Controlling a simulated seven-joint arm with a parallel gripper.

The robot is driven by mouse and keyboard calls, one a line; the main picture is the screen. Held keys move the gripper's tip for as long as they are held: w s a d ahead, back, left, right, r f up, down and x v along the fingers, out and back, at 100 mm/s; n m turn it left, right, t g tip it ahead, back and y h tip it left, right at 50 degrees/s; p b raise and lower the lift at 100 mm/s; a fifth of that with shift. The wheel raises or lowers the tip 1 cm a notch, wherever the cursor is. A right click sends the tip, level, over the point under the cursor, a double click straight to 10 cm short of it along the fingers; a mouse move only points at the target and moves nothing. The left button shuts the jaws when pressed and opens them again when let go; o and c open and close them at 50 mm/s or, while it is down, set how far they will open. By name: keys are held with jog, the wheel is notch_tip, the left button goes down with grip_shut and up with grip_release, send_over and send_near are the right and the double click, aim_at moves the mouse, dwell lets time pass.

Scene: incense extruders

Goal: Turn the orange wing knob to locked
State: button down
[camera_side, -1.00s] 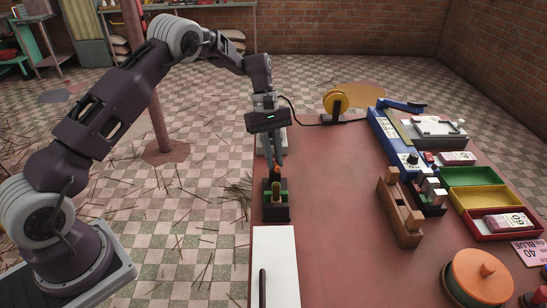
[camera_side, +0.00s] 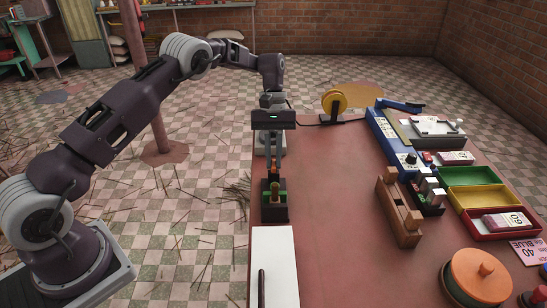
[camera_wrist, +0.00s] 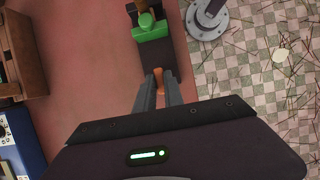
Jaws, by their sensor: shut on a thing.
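The orange wing knob (camera_wrist: 159,76) shows as a small orange piece between my fingertips in the wrist view. It sits at the far end of a dark extruder fixture (camera_wrist: 155,55) with a green block (camera_wrist: 151,29) on it. In the side view the fixture (camera_side: 275,215) stands at the table's left edge. My gripper (camera_side: 274,166) points down over its far end, shut on the knob. Most of the knob is hidden by the fingers, and any lock marking cannot be read.
A white board (camera_side: 285,250) with a dark rod lies in front of the fixture. A wooden block (camera_side: 398,212), a blue panel (camera_side: 388,140), green tray (camera_side: 470,176) and red tray (camera_side: 482,228) stand at right. The middle of the table is clear.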

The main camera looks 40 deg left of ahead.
jog(key=c, duration=1.4)
grip_release()
jog(key=shift+c, duration=0.2)
jog(key=shift+r, duration=0.1)
jog(key=v, duration=0.7)
